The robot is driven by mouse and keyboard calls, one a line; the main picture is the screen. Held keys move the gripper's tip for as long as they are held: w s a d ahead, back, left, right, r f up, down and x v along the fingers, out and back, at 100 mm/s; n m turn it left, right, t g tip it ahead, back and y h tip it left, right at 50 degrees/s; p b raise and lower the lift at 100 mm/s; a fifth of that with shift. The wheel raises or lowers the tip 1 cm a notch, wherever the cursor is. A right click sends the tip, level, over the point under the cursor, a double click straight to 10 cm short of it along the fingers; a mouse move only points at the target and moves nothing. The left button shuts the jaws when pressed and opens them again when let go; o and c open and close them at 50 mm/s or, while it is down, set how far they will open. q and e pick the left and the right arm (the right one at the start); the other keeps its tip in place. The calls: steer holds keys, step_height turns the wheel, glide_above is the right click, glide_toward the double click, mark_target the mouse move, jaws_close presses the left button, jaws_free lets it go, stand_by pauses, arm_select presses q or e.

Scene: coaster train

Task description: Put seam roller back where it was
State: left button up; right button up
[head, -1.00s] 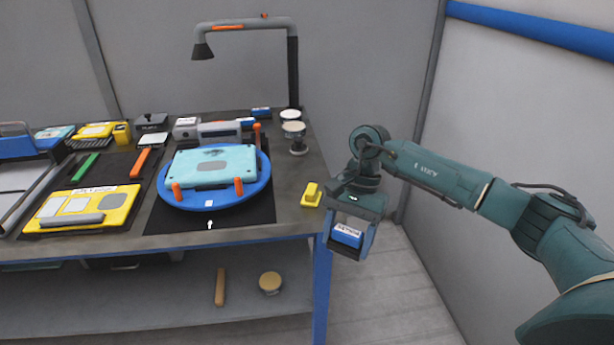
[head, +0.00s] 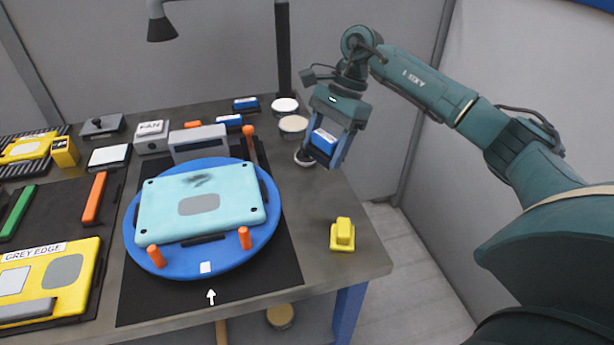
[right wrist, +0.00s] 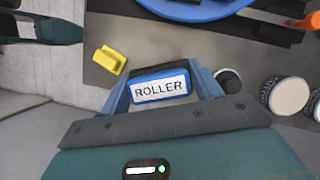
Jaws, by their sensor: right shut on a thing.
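The seam roller (head: 324,141), a blue block with a white label, is between the fingers of my right gripper (head: 326,152). In the right wrist view the label on the roller (right wrist: 160,88) reads ROLLER. My right gripper (right wrist: 162,100) is shut on it and holds it over the right back part of the table (head: 350,200). A round dark-based thing (head: 304,157) is partly hidden behind the gripper. My left gripper is not in view in the head view.
Two blue labelled blocks (head: 245,103) lie at the back. Pale-topped round pots (head: 293,124) stand near the gripper. A yellow block (head: 342,235) sits at the right front edge. A blue turntable (head: 262,225) carries a teal panel (head: 200,203). Bare tabletop lies right of the turntable.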

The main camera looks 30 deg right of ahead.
steer(key=shift+w+f, duration=0.2)
steer(key=shift+f, duration=0.15)
glide_above(319, 199)
steer(key=d, duration=0.1)
steer(key=f, duration=0.2)
steer(key=f+p, duration=0.1)
steer(key=f, duration=0.2)
steer(key=shift+w+d, duration=0.1)
steer(key=shift+w, duration=0.1)
step_height(319, 199, down, 4)
steer(key=shift+r, duration=0.1)
steer(key=shift+w+f, duration=0.1)
steer(key=shift+f, duration=0.5)
steer(key=shift+f+b, duration=0.25)
steer(key=shift+b, duration=0.3)
steer(key=shift+s, duration=0.2)
steer(key=shift+c, duration=0.3)
steer(key=o, duration=0.8)
steer(key=shift+f, duration=0.2)
steer(key=shift+c, duration=0.2)
steer(key=shift+o, duration=1.3)
steer(key=shift+s+r, duration=0.1)
steer(key=shift+r, duration=0.05)
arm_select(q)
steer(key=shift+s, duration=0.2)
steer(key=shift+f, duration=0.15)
arm_select(e)
steer(key=shift+w, duration=0.25)
steer(key=shift+r, duration=0.15)
